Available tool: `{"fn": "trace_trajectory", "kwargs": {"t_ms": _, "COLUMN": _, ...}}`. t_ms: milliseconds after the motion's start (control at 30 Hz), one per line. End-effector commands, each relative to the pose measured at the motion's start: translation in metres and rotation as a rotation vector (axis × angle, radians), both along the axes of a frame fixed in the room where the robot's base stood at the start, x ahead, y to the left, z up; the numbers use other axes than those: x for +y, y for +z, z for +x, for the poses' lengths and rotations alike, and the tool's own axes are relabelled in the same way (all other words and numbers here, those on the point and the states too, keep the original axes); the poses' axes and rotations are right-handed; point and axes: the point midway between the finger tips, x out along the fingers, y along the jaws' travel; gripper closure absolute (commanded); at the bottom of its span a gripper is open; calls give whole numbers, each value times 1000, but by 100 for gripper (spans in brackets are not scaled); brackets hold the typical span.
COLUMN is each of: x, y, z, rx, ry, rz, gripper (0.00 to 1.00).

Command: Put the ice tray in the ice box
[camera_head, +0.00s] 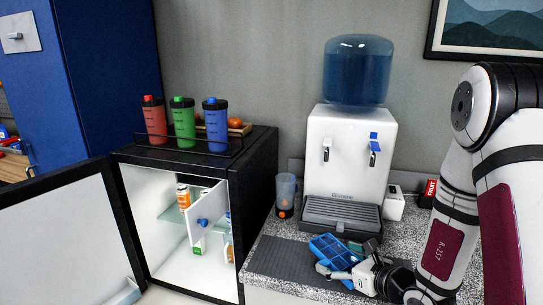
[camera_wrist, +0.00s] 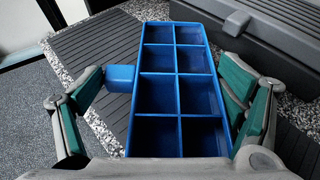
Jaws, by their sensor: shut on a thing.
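The blue ice tray (camera_head: 328,247) is at the counter's front, before the water dispenser. In the wrist view the tray (camera_wrist: 178,75) shows empty square compartments and a blue tab on its left side. My gripper (camera_head: 345,273) is shut on the tray, with green-padded fingers (camera_wrist: 163,78) on both sides of it. I cannot tell whether the tray touches the mat below. The ice box appears to be the compartment in the open black mini fridge (camera_head: 257,200); a small white inner door (camera_head: 209,207) with a blue knob stands ajar there. Its interior is mostly hidden.
The fridge's large door (camera_head: 62,240) is swung open to the left. Bottles (camera_head: 183,197) stand inside. Red, green and blue shakers (camera_head: 184,124) stand on top. A water dispenser (camera_head: 345,160) and a clear cup (camera_head: 285,193) are behind the dark mat (camera_head: 280,262).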

Motion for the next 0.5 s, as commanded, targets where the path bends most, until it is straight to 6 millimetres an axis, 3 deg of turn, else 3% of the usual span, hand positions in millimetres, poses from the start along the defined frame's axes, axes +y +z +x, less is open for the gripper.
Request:
{"fn": "trace_trajectory", "kwargs": {"t_ms": 267, "x": 1, "y": 3, "z": -2, "rx": -3, "ry": 28, "rz": -1, "gripper": 50}}
{"fn": "trace_trajectory", "kwargs": {"t_ms": 500, "x": 8, "y": 16, "z": -25, "rx": -4, "ry": 222, "rz": -5, "gripper": 50}}
